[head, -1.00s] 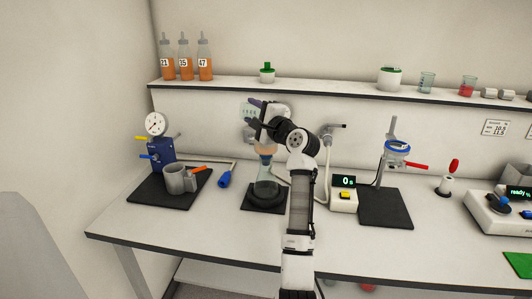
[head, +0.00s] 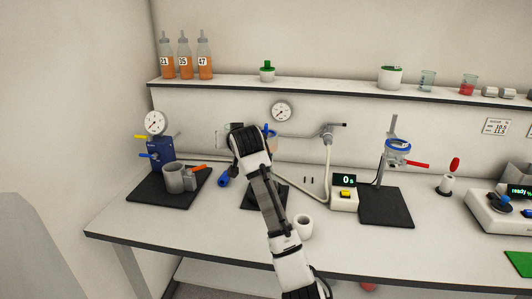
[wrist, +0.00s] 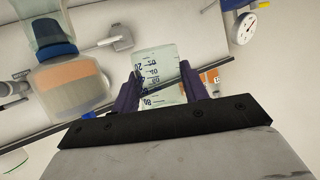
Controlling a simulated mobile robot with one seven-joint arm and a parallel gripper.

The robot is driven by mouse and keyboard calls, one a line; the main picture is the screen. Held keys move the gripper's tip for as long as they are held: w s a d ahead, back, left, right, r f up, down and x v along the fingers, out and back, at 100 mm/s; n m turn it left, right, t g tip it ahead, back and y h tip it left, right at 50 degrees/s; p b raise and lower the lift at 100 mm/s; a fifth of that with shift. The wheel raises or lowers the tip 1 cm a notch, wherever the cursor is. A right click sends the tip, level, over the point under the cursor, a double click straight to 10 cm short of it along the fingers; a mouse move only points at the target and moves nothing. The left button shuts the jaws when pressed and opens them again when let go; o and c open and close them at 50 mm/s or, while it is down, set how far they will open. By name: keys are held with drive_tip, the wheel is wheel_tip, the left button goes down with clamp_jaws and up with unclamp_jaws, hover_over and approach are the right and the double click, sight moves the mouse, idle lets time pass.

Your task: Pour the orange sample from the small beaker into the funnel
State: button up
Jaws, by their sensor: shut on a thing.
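My gripper (wrist: 158,92) is shut on the small clear beaker (wrist: 157,72), its dark fingers on either side of the graduated wall. I see no orange liquid in the beaker; its tilt is hard to judge. In the wrist view, the funnel (wrist: 42,25) is a clear cup with a blue collar, left of the beaker and apart from it in the picture. Below the collar is an orange band (wrist: 72,82) in a clear body. In the head view, my arm hides most of the flask and funnel; only a blue part (head: 269,131) shows.
A dark mat with a grey mug (head: 174,178) and a blue pump (head: 160,152) stands at left. A white cup (head: 303,226) stands near my arm. A scale display (head: 344,180) and a clamp stand (head: 395,150) are at right. Orange bottles (head: 185,62) line the shelf.

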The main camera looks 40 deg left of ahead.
drive_tip(key=shift+s+a+f+n, duration=0.25)
drive_tip(key=shift+s+a+n, duration=0.1)
drive_tip(key=shift+s+n, duration=0.15)
drive_tip(key=shift+r, duration=0.1)
drive_tip(key=shift+s+a+r+p, duration=0.15)
drive_tip(key=shift+s+r+p, duration=0.05)
drive_tip(key=shift+r+p, duration=0.1)
drive_tip(key=s+a+r, duration=0.2)
drive_tip(key=shift+s+r+p, duration=0.15)
drive_tip(key=shift+s+p, duration=0.15)
drive_tip(key=shift+s, duration=0.1)
drive_tip(key=shift+d, duration=0.1)
